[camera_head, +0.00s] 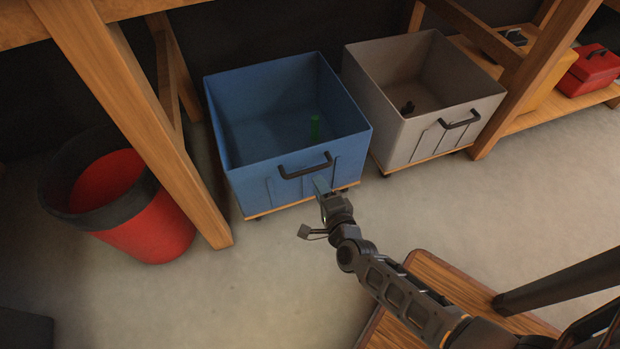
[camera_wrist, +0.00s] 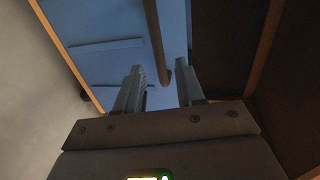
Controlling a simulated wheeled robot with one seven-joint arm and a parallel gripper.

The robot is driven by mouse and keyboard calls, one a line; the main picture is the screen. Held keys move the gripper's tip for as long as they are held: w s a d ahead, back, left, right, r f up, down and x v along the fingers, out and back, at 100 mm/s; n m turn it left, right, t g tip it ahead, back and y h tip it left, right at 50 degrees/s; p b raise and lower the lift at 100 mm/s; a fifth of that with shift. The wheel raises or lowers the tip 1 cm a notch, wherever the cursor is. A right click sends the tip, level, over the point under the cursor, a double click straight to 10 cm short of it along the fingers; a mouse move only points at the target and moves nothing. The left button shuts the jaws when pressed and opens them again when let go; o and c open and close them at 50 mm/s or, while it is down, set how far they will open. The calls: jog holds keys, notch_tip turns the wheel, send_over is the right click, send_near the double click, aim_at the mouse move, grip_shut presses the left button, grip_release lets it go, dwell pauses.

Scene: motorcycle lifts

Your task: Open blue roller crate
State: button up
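The blue roller crate (camera_head: 255,187) stands on the floor under the bench, open at the top, with a black handle (camera_head: 306,170) on its front wall. My gripper (camera_head: 322,186) is at the front wall, just below the handle's right end. In the wrist view, the crate's blue wall (camera_wrist: 108,58) fills the upper middle. My gripper's two fingers (camera_wrist: 160,85) are apart there. The dark handle bar (camera_wrist: 155,40) reaches down between them in the picture. I cannot tell whether the fingers touch it.
A grey crate (camera_head: 400,130) with a dark object inside stands close on the right. A red and black bin (camera_head: 150,225) and a wooden bench leg (camera_head: 165,140) are on the left.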

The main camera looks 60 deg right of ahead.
aim_at(310, 169)
jog(key=b+x, duration=0.2)
jog(key=x, duration=0.6)
jog(key=shift+f, duration=0.15)
jog(key=shift+c, duration=0.3)
grip_shut()
